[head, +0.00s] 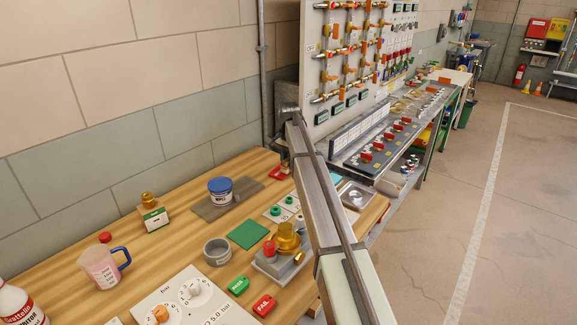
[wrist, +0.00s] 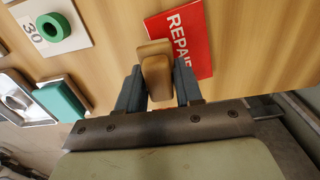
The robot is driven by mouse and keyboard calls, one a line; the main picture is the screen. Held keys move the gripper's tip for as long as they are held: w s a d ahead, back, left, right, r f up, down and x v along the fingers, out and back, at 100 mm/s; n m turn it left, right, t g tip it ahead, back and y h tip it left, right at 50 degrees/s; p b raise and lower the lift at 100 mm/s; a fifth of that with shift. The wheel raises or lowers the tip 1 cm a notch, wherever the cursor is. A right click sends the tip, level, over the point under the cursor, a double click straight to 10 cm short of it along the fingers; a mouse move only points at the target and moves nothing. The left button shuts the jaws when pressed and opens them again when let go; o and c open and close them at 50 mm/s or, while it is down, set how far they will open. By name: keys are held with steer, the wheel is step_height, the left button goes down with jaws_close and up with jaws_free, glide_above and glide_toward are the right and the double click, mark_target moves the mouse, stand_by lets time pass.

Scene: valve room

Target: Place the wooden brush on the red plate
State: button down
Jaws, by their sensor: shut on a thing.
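The wooden brush (wrist: 155,62) is brown and sits between the two dark fingers of my gripper (wrist: 159,88) in the wrist view. The gripper is shut on it. The red plate (wrist: 190,37), lettered "REPAIR", lies flat on the wooden bench beyond the brush. The brush overlaps the plate's left part in this view and hides some of its lettering; I cannot tell whether they touch. In the head view the red plate (head: 278,173) shows left of my arm, near the wall. My arm hides the gripper and brush there.
A white tile with a green ring (wrist: 52,26) lies left of the plate, with a teal block (wrist: 62,101) and a metal tray (wrist: 15,97) nearby. Bare wood surrounds the plate.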

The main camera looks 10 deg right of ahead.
mark_target(283, 161)
step_height(283, 161, up, 8)
steer(key=shift+w, duration=0.1)
steer(key=shift+w+a+r, duration=0.2)
steer(key=shift+r, duration=0.1)
steer(key=shift+w+a+f, duration=0.25)
steer(key=shift+a+f, duration=0.05)
steer(key=shift+f, duration=1.25)
steer(key=shift+w+a+f, duration=0.25)
steer(key=shift+f, duration=1.35)
steer(key=shift+w+a+f, duration=0.25)
steer(key=shift+a+f, duration=0.05)
steer(key=shift+f, duration=1.25)
steer(key=shift+f, duration=0.15)
steer(key=c, duration=0.7)
jaws_free()
steer(key=shift+c, duration=0.2)
step_height(283, 161, up, 12)
steer(key=shift+r, duration=0.2)
